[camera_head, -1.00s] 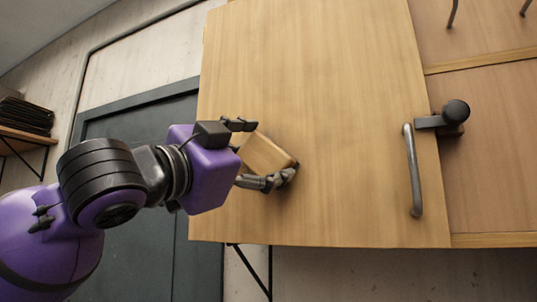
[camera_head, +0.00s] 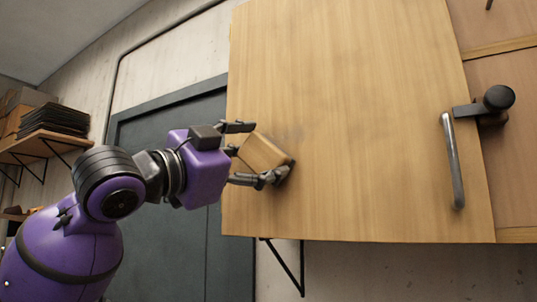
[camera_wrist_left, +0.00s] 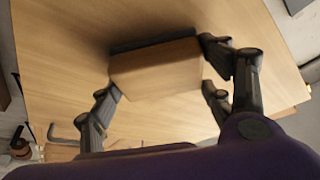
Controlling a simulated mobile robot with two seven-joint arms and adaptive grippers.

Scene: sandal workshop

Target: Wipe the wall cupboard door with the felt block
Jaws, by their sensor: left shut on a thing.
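The wall cupboard door (camera_head: 370,110) is a large light wood panel with a grey bar handle (camera_head: 453,160) on its right side. A faint greyish smudge shows on it just above and right of the block. My left gripper (camera_head: 268,154) is shut on the felt block (camera_head: 263,153), a wooden block with a dark felt face, near the door's lower left. In the left wrist view the block (camera_wrist_left: 157,72) sits between the fingers, its dark felt side (camera_wrist_left: 152,39) towards the door (camera_wrist_left: 60,60), seemingly against it. My right gripper is out of view.
A black knob latch (camera_head: 495,100) projects right of the handle. A dark grey door (camera_head: 175,240) stands behind my left arm. A wooden shelf (camera_head: 40,145) with dark stacked sheets (camera_head: 55,119) and boxes is at the far left. A black bracket (camera_head: 290,268) shows below the cupboard.

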